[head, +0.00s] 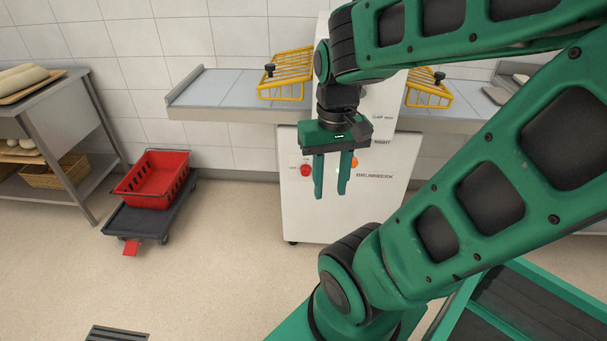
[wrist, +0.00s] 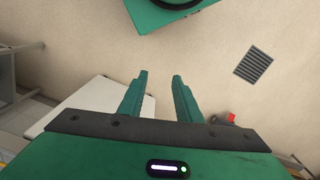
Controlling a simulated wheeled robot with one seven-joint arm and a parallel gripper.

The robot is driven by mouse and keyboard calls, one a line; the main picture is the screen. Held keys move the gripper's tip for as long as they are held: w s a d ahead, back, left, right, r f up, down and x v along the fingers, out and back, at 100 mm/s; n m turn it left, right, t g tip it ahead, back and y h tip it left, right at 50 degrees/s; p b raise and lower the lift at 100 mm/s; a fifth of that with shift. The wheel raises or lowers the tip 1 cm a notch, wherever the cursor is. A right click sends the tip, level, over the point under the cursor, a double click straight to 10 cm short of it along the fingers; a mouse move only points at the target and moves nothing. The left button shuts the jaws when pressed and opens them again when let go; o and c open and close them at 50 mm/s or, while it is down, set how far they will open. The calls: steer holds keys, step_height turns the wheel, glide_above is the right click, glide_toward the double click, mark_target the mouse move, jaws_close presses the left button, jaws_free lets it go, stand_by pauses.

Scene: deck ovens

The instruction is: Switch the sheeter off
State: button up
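The sheeter (head: 298,222) is a white cabinet with a grey belt table (head: 228,88) running out on both sides and yellow guards. On its front, in the head view, is a red round knob or button (head: 305,170) at the left, and an orange spot (head: 354,162) further right, partly beside a finger. My gripper (head: 331,193) hangs fingers down in front of the cabinet, between these two. It is open and empty, with a gap between the fingers. In the wrist view the gripper (wrist: 160,80) points at the floor, and a white panel (wrist: 100,125) shows below left.
A red crate (head: 150,180) sits on a dark wheeled dolly (head: 125,222) at the left. A steel rack (head: 60,125) with bread stands at the far left. A floor grate (head: 117,334) lies in front. The floor between dolly and sheeter is clear.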

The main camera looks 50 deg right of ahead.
mark_target(305, 172)
steer(key=o, duration=0.4)
steer(key=shift+s+r, duration=0.15)
steer(key=shift+s, duration=0.2)
steer(key=w+d+f+m+h, duration=0.4)
steer(key=w+d+f+h, duration=0.4)
steer(key=d, duration=0.5)
steer(key=w+d+f+m+h, duration=0.45)
steer(key=w+d, duration=0.65)
steer(key=d, duration=0.3)
steer(key=w+a+f+n+t+y, duration=0.1)
steer(key=w+a+f+n+t, duration=0.2)
steer(key=f, duration=0.4)
steer(key=w+f+t, duration=0.3)
steer(key=w+f, duration=0.2)
steer(key=f, duration=0.1)
steer(key=w+a+f+n+t+y, duration=0.1)
steer(key=w+a+f+n+t, duration=0.15)
steer(key=f, duration=0.45)
steer(key=shift+t, duration=0.25)
steer(key=shift+r+x, duration=0.15)
steer(key=shift+x, duration=2.65)
steer(key=shift+r+x, duration=0.2)
steer(key=shift+x, duration=2.65)
steer(key=shift+w, duration=0.1)
